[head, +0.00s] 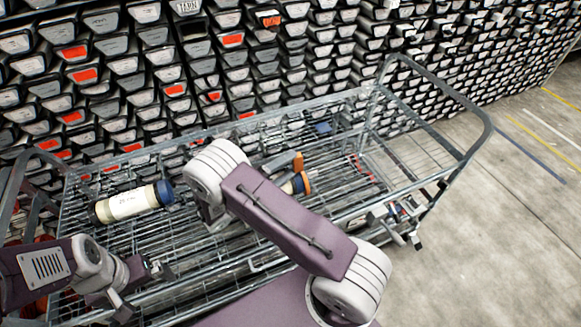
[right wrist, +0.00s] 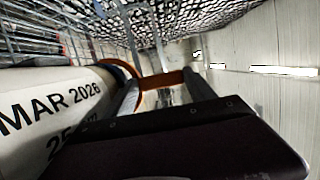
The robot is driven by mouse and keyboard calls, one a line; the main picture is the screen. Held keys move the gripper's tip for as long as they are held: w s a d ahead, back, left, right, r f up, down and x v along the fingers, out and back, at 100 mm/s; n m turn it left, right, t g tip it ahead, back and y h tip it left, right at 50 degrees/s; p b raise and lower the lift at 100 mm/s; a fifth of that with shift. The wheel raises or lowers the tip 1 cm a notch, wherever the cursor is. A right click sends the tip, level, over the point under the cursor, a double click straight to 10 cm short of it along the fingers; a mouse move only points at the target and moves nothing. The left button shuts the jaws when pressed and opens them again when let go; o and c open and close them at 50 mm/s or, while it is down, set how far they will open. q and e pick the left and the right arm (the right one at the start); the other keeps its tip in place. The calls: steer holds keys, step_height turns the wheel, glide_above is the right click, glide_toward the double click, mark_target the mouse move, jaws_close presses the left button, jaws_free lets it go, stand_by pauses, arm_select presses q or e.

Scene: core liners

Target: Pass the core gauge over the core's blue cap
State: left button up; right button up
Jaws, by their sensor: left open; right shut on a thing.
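A cream core with a dark blue cap (head: 298,185) lies on the wire cart, mostly hidden behind my right arm. Its printed side (right wrist: 50,105) fills the left of the right wrist view. The orange core gauge (head: 297,162) is at the cap end; its ring (right wrist: 127,66) shows by the blue rim. I cannot tell whether the ring is around the cap or just off its end. My right gripper (right wrist: 163,82) is shut on the gauge's orange part; the arm hides it in the head view. My left gripper (head: 142,287) is open and empty over the cart's near left.
A second cream core with a blue cap (head: 133,203) lies on the left of the wire cart (head: 425,84). A small blue thing (head: 322,128) is near the cart's back. Racks of boxes (head: 220,60) stand close behind. Open floor (head: 500,230) is at right.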

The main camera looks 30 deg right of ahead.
steer(key=shift+w+a+f, duration=0.1)
steer(key=shift+f, duration=0.35)
steer(key=shift+d+r+p, duration=0.25)
steer(key=shift+d+p, duration=0.2)
steer(key=shift+p, duration=0.1)
arm_select(q)
steer(key=shift+w+a+r+p, duration=0.1)
steer(key=shift+a+r+p, duration=0.15)
steer(key=shift+r+p, duration=0.3)
steer(key=shift+w+a+r+p, duration=0.1)
steer(key=shift+a+r+p, duration=0.25)
steer(key=shift+r, duration=0.3)
arm_select(e)
steer(key=s+d, duration=0.1)
steer(key=d, duration=0.5)
steer(key=shift+d, duration=0.25)
arm_select(q)
steer(key=shift+d, duration=0.1)
arm_select(e)
steer(key=shift+f, duration=0.1)
arm_select(q)
steer(key=shift+r, duration=0.15)
